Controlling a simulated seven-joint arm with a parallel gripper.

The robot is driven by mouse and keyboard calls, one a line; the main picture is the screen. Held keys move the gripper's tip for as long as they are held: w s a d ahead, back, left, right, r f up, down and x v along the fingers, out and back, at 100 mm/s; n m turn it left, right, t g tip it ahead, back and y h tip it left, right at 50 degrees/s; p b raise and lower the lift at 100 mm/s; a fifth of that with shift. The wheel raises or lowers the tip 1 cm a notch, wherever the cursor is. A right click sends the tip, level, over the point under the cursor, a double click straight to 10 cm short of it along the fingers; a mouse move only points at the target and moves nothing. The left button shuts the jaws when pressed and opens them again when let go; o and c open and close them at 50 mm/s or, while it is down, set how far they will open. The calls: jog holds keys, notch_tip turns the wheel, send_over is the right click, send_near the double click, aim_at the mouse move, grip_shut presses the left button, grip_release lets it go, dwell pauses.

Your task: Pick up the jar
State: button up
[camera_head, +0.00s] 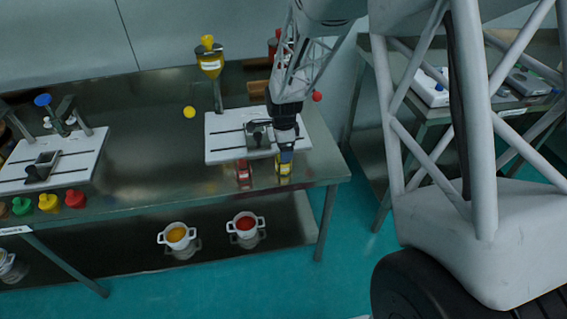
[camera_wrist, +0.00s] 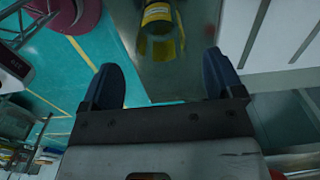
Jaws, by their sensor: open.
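A small yellow jar (camera_head: 284,169) stands near the front edge of the steel table, and a small red jar (camera_head: 243,173) stands to its left. My gripper (camera_head: 286,156) is just above and behind the yellow jar in the head view and partly overlaps its top. In the wrist view the yellow jar (camera_wrist: 157,18) is at the top edge, cut off by the frame, with a pale label. There my gripper (camera_wrist: 165,78) has its two dark blue fingers spread apart. The jar lies beyond the fingertips, and nothing is between them.
A white sieve base (camera_head: 225,145) stands behind the jars. A yellow funnel (camera_head: 210,62) is on a stand behind it. A second white unit (camera_head: 85,160) is at left, with green, yellow and red items before it. White pots (camera_head: 177,236) stand on the lower shelf.

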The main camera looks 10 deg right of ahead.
jog(key=shift+f, duration=0.25)
jog(key=shift+f, duration=2.6)
jog(key=c, duration=1)
jog(key=shift+r, duration=0.15)
